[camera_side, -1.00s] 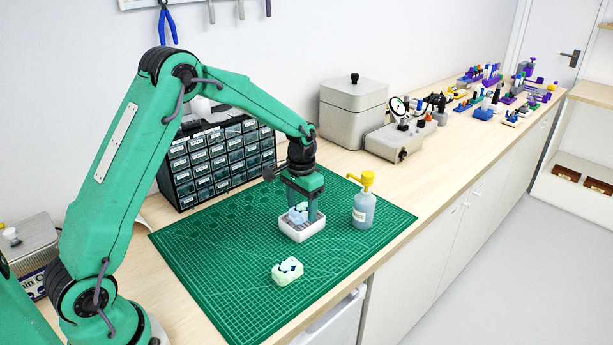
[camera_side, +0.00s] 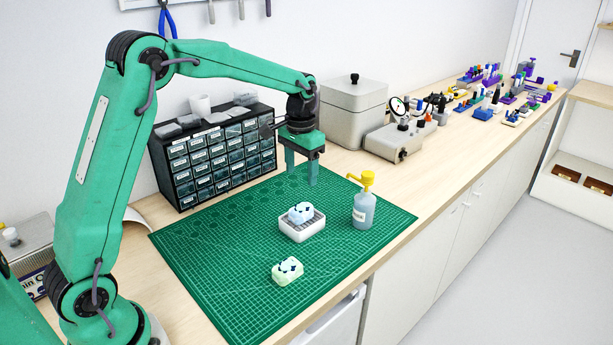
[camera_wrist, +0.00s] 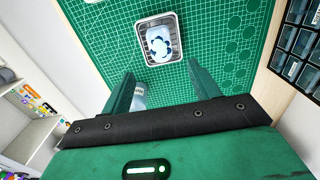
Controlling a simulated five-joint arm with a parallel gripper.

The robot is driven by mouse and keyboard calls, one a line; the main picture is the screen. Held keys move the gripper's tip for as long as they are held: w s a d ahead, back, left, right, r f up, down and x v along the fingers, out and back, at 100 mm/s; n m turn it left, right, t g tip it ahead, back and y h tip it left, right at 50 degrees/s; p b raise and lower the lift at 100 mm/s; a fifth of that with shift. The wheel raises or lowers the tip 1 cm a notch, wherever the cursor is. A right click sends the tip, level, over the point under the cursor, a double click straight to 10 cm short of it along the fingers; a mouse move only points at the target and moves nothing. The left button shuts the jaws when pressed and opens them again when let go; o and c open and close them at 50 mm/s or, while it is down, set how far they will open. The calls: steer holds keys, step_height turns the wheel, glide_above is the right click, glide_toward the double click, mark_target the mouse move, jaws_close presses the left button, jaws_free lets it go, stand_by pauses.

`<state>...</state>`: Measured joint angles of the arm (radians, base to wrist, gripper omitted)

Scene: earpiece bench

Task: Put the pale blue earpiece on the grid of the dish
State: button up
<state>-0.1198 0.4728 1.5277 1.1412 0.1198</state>
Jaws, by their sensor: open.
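The pale blue earpiece (camera_side: 301,212) sits inside the white dish (camera_side: 301,235), resting on its grid. In the wrist view the earpiece (camera_wrist: 158,42) lies within the rim of the dish (camera_wrist: 171,15), with bare grid showing around it. My gripper (camera_side: 301,178) is open and empty, raised above and behind the dish, apart from the earpiece. In the wrist view my gripper's two fingers (camera_wrist: 161,88) stand apart with nothing held between them.
A pale green piece (camera_side: 287,271) with dark marks lies on the green cutting mat (camera_side: 220,275) in front of the dish. A bottle with a yellow pump (camera_side: 364,205) stands close to the right of the dish. A drawer cabinet (camera_side: 215,160) stands behind the mat.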

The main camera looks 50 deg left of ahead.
steer(key=shift+r, duration=0.85)
steer(key=s+d+r+t, duration=0.35)
steer(key=s+r, duration=0.55)
steer(key=s, duration=0.4)
steer(key=s+d+f+t, duration=0.2)
steer(key=s, duration=1.2)
steer(key=shift+s+d, duration=0.2)
steer(key=shift+d, duration=0.05)
